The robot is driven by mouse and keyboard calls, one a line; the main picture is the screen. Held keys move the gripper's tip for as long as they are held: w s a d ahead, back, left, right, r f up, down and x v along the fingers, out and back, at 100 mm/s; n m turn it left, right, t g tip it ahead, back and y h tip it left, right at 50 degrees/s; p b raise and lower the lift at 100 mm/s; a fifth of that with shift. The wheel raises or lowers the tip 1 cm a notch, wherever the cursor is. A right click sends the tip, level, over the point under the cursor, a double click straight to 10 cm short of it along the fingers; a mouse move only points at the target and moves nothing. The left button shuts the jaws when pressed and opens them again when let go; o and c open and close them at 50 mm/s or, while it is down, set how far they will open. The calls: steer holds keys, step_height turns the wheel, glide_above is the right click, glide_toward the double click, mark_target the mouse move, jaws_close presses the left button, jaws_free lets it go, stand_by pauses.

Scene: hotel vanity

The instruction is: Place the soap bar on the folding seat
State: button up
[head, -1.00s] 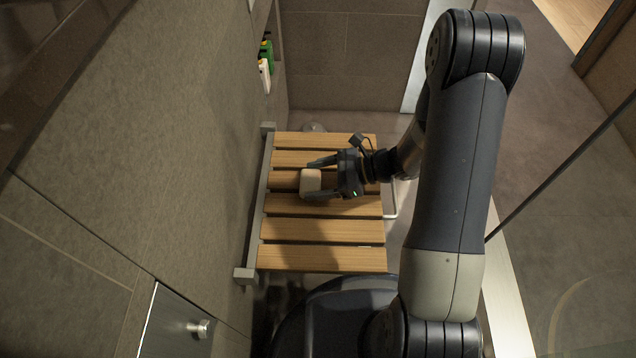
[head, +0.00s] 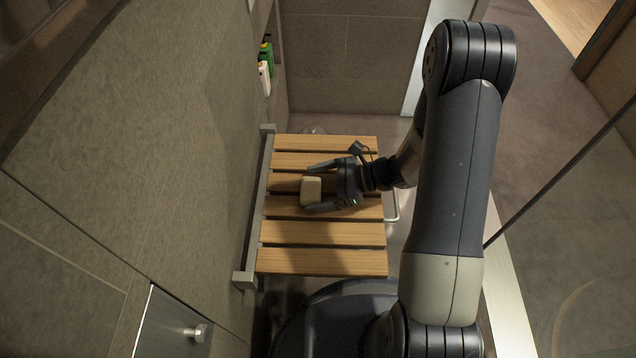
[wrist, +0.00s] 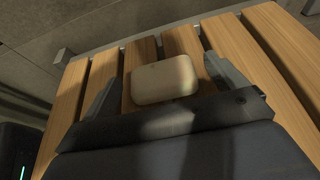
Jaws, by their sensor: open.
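The cream soap bar (head: 311,190) lies on the wooden slats of the folding seat (head: 320,261), around the middle of its length and toward the wall side. In the wrist view the soap bar (wrist: 164,80) sits across the slats between my two fingers. My gripper (head: 313,187) is open, with one finger on each side of the bar. In the wrist view a gap shows between the bar and the fingers of my gripper (wrist: 160,85). The near edge of the bar is close to the gripper's palm.
The tiled wall (head: 190,150) runs along the left of the seat. A niche in it holds green and white bottles (head: 265,65). A metal plate with a knob (head: 199,333) is at the lower left. A glass panel edge (head: 560,170) stands to the right.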

steer(key=shift+r, duration=0.35)
steer(key=p+v, duration=0.3)
steer(key=v, duration=0.9)
steer(key=shift+f+p, duration=0.15)
steer(key=shift+p, duration=0.15)
steer(key=b+x, duration=0.3)
steer(key=x, duration=0.9)
steer(key=shift+f, duration=0.1)
steer(key=shift+f+b, duration=0.3)
steer(key=shift+b, duration=0.15)
steer(key=shift+r+p, duration=0.75)
steer(key=shift+r, duration=0.65)
steer(key=shift+f, duration=0.1)
